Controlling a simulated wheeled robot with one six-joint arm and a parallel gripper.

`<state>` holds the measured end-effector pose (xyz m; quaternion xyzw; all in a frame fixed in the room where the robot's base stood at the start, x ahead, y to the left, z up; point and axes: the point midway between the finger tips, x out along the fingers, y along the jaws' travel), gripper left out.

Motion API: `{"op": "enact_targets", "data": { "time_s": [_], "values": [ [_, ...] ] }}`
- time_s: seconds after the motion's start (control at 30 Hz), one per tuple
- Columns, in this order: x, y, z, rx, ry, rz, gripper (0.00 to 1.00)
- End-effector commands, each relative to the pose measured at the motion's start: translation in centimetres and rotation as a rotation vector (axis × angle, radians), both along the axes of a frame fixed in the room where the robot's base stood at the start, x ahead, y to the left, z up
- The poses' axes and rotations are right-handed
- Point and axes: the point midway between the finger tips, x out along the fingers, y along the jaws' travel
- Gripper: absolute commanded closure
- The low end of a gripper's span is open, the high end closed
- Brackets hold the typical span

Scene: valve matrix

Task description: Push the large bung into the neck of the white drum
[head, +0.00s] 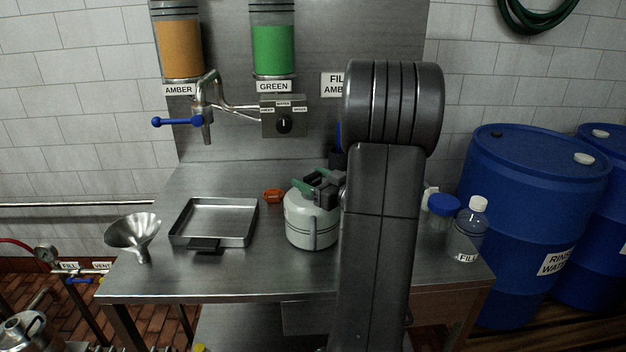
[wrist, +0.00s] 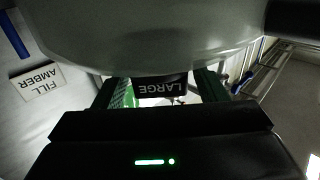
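The white drum (head: 312,228) stands on the steel bench, left of my arm. My gripper (head: 320,186) is just above its top, and its green-padded fingers also show in the wrist view (wrist: 160,85). A black piece marked LARGE, the large bung (wrist: 162,87), sits between the fingertips, and the gripper looks shut on it. The drum's pale shoulder (wrist: 150,35) fills the upper wrist view, close to the fingertips. The drum's neck is hidden, so I cannot tell whether the bung is in it or above it.
A steel tray (head: 175,228), a funnel (head: 133,232) and an orange ring (head: 273,195) lie left of the drum. A blue-lidded jar (head: 443,208) and a clear bottle (head: 470,230) stand right of my arm. A tap (head: 207,120) with a blue handle hangs over the back left.

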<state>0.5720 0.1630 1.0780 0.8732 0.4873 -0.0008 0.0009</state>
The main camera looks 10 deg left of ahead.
Motion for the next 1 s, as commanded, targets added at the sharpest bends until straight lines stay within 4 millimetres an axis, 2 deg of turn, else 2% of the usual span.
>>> {"op": "enact_targets", "data": {
  "time_s": [0.3, 0.43, 1.0],
  "values": [
    [0.0, -0.1, 0.0, 0.000, 0.000, 0.000, 0.28],
    [-0.4, -0.8, 0.0, -0.001, -0.001, -0.002, 0.28],
    [-5.4, -9.0, 0.0, 0.000, 0.000, -0.005, 0.28]
  ]
}}
